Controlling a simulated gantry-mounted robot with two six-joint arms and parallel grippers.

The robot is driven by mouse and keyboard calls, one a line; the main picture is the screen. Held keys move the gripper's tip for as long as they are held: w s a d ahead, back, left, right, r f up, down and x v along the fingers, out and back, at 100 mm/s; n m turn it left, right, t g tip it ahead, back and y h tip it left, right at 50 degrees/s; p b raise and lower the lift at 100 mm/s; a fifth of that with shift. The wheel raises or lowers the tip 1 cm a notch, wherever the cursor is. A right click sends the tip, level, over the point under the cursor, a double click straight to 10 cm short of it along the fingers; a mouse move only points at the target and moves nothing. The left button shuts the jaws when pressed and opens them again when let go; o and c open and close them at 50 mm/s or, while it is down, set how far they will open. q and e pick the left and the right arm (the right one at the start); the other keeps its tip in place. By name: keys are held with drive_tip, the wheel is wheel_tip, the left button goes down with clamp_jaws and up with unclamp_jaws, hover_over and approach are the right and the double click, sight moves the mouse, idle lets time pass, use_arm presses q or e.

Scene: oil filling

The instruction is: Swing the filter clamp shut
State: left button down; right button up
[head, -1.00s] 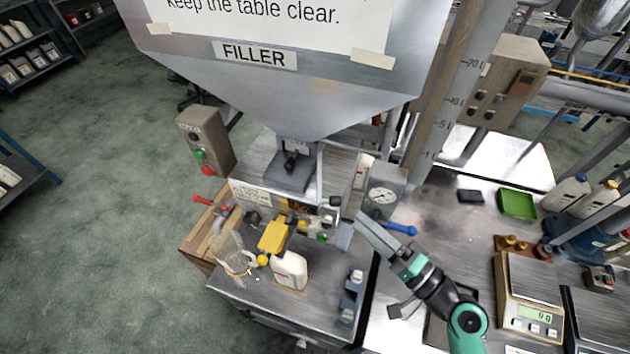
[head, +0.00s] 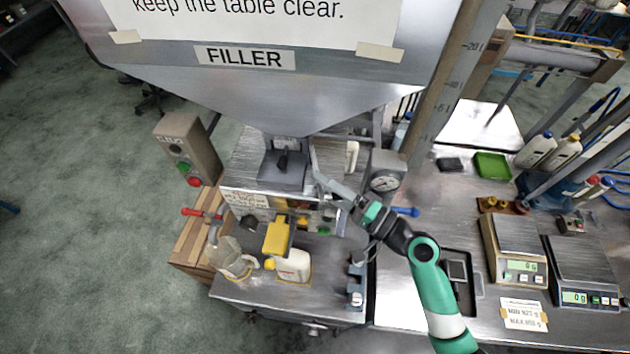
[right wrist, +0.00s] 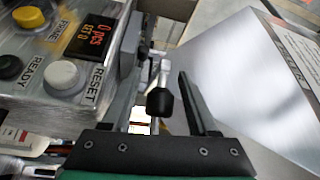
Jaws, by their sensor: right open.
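A black-knobbed lever (right wrist: 160,101) on a pale metal stem shows in the right wrist view. Its knob appears between the two fingers of my right gripper (right wrist: 158,62), with space on both sides; contact does not show. In the head view my right gripper (head: 322,178) reaches in from the right, just right of a grey block (head: 282,174) under the hopper. A dark handle (head: 283,160) stands on that block. I cannot tell which of these parts is the filter clamp, nor how far it is swung. My left gripper is not in view.
A pressure gauge (head: 384,183) and a blue-handled valve (head: 407,211) stand close to my right arm. A control box with buttons (right wrist: 62,76) is close left of the fingers. Below stand a white jug (head: 293,266) and a clear pitcher (head: 230,258). The hopper (head: 250,95) hangs above.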

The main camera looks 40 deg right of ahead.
drive_tip(key=shift+s, duration=0.15)
drive_tip(key=shift+c, duration=1)
clamp_jaws()
drive_tip(key=shift+f, duration=0.1)
